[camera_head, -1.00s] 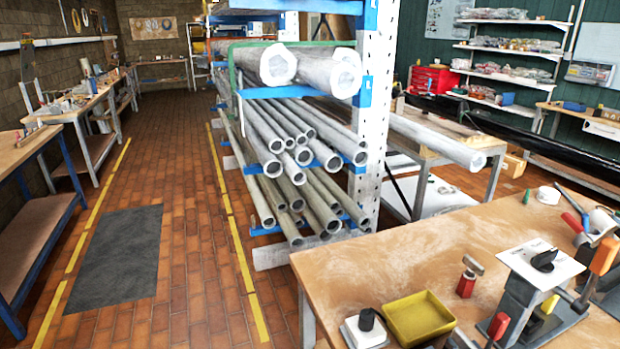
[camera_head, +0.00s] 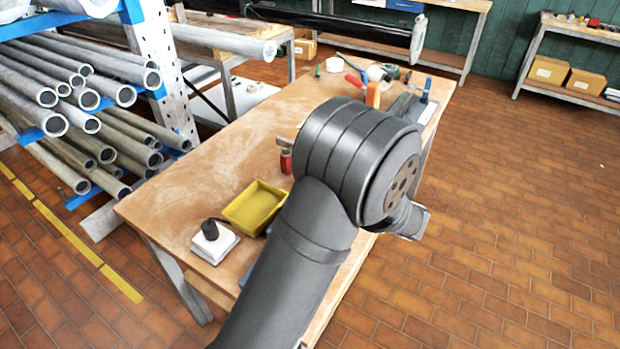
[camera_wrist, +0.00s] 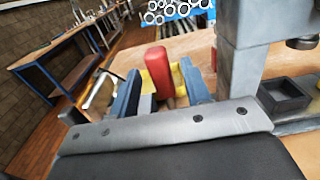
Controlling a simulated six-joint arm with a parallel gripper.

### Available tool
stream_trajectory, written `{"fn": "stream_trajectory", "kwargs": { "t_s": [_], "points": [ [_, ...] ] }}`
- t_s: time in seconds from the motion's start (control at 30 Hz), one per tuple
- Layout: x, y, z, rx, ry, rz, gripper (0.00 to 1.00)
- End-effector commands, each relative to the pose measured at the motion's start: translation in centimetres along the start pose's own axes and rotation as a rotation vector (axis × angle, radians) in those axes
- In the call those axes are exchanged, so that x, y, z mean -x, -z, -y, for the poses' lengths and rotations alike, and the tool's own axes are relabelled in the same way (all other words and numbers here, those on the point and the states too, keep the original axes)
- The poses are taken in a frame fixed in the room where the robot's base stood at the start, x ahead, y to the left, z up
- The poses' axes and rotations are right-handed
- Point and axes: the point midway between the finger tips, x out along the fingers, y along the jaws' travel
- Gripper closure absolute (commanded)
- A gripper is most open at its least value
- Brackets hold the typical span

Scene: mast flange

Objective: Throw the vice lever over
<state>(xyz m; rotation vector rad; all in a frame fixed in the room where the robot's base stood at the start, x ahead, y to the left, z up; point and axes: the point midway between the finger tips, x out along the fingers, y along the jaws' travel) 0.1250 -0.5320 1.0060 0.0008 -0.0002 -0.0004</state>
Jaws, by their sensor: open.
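In the wrist view, an upright red handle (camera_wrist: 157,72), likely the vice lever's grip, stands between the two blue-grey fingers of my gripper (camera_wrist: 160,80). The fingers are apart, one on each side of the handle, with gaps visible. In the head view my arm covers the place where the red-handled device was, and my gripper is hidden.
On the wooden bench (camera_head: 190,185) are a yellow tray (camera_head: 254,208), a white block with a black knob (camera_head: 213,242) and a small red tool (camera_head: 286,160). An orange handle (camera_head: 373,95) stands behind my arm. A pipe rack (camera_head: 160,105) is at the left.

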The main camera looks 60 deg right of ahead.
Motion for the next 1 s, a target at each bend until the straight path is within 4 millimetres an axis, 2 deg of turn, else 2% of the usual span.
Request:
{"fn": "stream_trajectory", "kwargs": {
  "t_s": [0.1,0.3,0.63,0.67,0.87,1.0],
  "points": [
    [-2.1,0.0,-0.1,0.0,-0.003,0.0,0.56],
    [-4.0,0.0,0.0,0.001,-0.002,0.0,0.56],
    [-4.3,0.0,0.0,0.001,0.0,0.0,0.56],
    [-4.3,0.0,0.0,0.001,0.0,0.0,0.6],
    [-4.3,0.0,0.0,0.001,0.0,0.0,1.0],
    [-4.3,0.0,0.0,0.001,0.0,0.0,1.0]
  ]
}}
